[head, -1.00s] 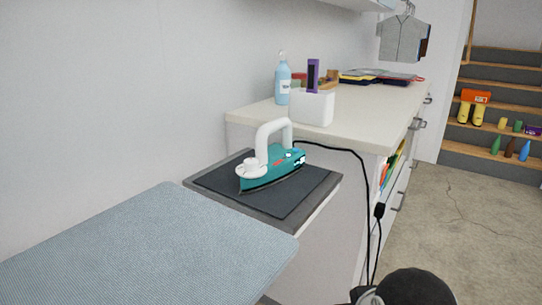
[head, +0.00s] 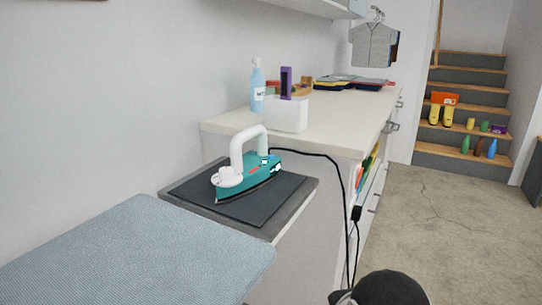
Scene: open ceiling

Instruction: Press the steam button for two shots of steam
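A teal and white iron (head: 248,172) stands on a dark mat (head: 278,200) on a low grey stand, left of centre in the head view. Its white handle arches over the teal body, and a red mark and small pale parts show on its side. I cannot make out which part is the steam button. A black cord runs from the iron's back to the right and down past the counter's end. A dark rounded part of my arm shows at the bottom edge, right of the iron and apart from it. My gripper's fingers are not in view.
A blue-grey ironing board (head: 138,255) fills the lower left. A white counter (head: 335,133) behind the iron holds a blue bottle (head: 257,86), a white box (head: 286,115) and folded clothes (head: 352,83). Shirts hang beyond it. Concrete floor (head: 430,220) lies open at right, before stairs.

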